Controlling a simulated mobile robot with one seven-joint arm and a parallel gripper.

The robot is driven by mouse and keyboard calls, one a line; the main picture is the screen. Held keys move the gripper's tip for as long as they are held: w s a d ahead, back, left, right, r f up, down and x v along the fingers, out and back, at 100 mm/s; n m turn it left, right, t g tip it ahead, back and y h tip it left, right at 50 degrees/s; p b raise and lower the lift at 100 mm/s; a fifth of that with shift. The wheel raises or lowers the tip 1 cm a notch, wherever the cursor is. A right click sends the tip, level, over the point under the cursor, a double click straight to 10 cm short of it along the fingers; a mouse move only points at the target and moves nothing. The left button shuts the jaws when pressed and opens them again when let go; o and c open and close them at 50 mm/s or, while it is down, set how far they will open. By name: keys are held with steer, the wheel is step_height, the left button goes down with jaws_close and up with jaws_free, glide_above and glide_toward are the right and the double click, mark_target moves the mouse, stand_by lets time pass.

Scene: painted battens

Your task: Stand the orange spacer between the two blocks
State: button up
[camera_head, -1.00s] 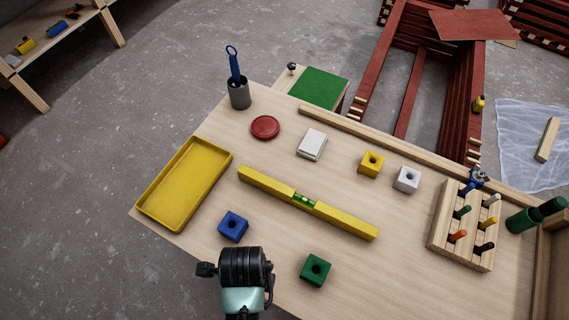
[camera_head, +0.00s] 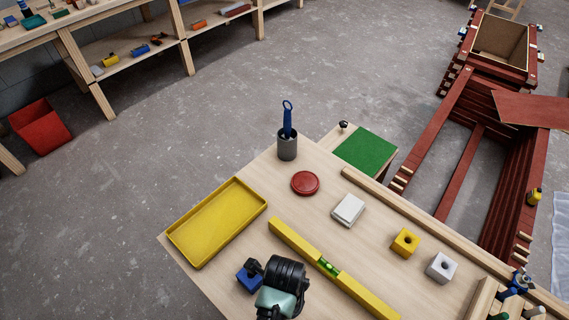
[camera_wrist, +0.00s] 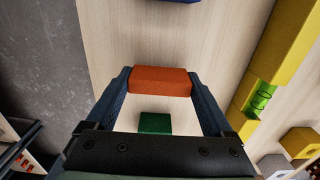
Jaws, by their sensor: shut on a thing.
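My gripper (camera_wrist: 161,76) is shut on the orange spacer (camera_wrist: 161,82), a short bar held crosswise between the two fingertips in the wrist view. The table surface shows behind it; I cannot tell how high it is held. A green block (camera_wrist: 155,123) shows on the table between the fingers. A blue block (camera_wrist: 180,1) is cut off at the top edge. In the head view the blue block (camera_head: 248,280) stands at the left of my wrist, partly covered by it. The fingers and spacer are hidden there, and the green block is not visible.
A yellow level (camera_head: 329,267) lies right of my wrist. A yellow tray (camera_head: 177,236) is at the left edge. A red disc (camera_head: 305,183), white pad (camera_head: 348,210), grey cup (camera_head: 287,147), yellow block (camera_head: 405,242) and white block (camera_head: 441,267) stand farther back.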

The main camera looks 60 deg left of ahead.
steer(key=shift+f, duration=0.85)
steer(key=o, duration=1.2)
step_height(320, 180, up, 12)
steer(key=shift+r+p, duration=0.1)
steer(key=shift+p, duration=0.3)
